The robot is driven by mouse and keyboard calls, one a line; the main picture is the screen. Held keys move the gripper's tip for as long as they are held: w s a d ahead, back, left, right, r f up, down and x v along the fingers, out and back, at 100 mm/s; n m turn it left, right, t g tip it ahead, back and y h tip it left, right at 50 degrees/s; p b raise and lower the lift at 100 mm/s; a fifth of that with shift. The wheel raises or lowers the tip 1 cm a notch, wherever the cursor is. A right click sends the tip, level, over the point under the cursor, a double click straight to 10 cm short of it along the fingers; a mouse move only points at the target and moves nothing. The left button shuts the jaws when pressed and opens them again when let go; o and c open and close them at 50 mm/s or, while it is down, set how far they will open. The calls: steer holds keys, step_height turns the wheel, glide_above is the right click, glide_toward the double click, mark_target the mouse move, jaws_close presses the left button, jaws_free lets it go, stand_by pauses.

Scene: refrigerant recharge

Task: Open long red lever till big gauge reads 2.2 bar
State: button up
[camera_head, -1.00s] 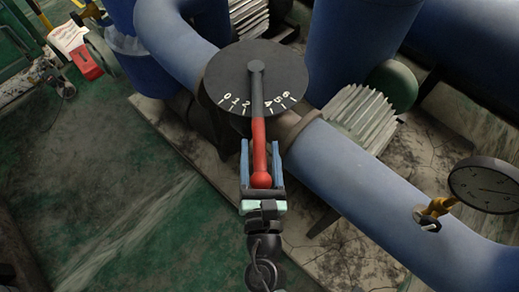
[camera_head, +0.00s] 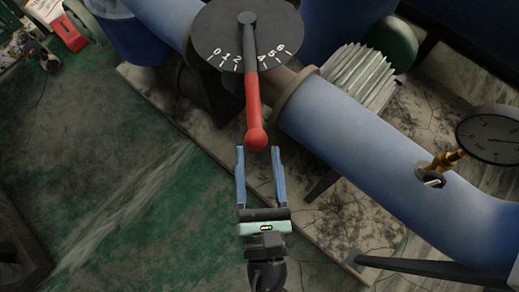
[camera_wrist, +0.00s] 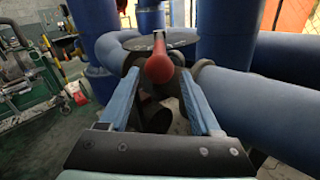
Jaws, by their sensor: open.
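The long red lever (camera_head: 253,105) has a grey upper part and a red grip ending in a ball. It points toward me from the hub of a dark round dial (camera_head: 215,35) numbered 0 to 6, covering the dial between 2 and 4. The big gauge (camera_head: 490,133) stands on the blue pipe at the right; its reading is too small to tell. My gripper (camera_head: 260,150) is open and empty, with its blue fingertips just short of the lever's ball end. In the wrist view the red ball (camera_wrist: 159,68) shows between and beyond the fingers.
A thick blue pipe (camera_head: 370,150) runs from the dial down to the right. A finned grey block (camera_head: 360,75) sits behind it. A red object (camera_head: 70,32) lies at the upper left. The green floor (camera_head: 140,190) left of my gripper is clear.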

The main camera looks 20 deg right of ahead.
steer(key=shift+v, duration=1.4)
